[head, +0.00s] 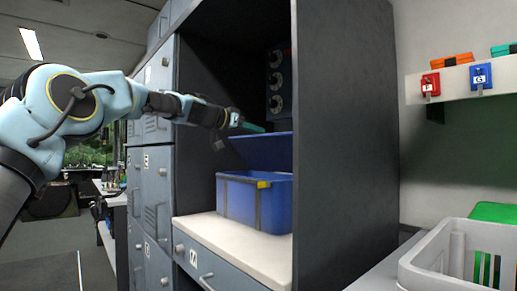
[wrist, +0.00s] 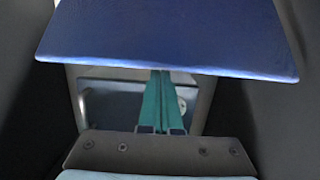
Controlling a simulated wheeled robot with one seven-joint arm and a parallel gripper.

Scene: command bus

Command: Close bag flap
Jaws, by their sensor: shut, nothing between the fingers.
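The blue bag (head: 240,203) looks like an open box with a yellow tag at its front corner. It stands on the pale shelf of the open locker. Its blue flap (head: 262,151) is raised above the opening and tilted. The flap also fills the top of the wrist view (wrist: 165,35). My gripper (head: 256,128) has teal fingers and is shut and empty beside the flap's upper edge. In the wrist view the fingers (wrist: 163,82) reach up to the flap's edge, and their tips seem partly hidden there. I cannot tell whether they touch it.
Dark locker walls (head: 345,150) stand close on both sides of the bag. The pale shelf (head: 225,240) is bare in front of it, above a drawer. A grey basket (head: 440,260) stands at the lower right. Blue-grey locker doors (head: 158,190) are at the left.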

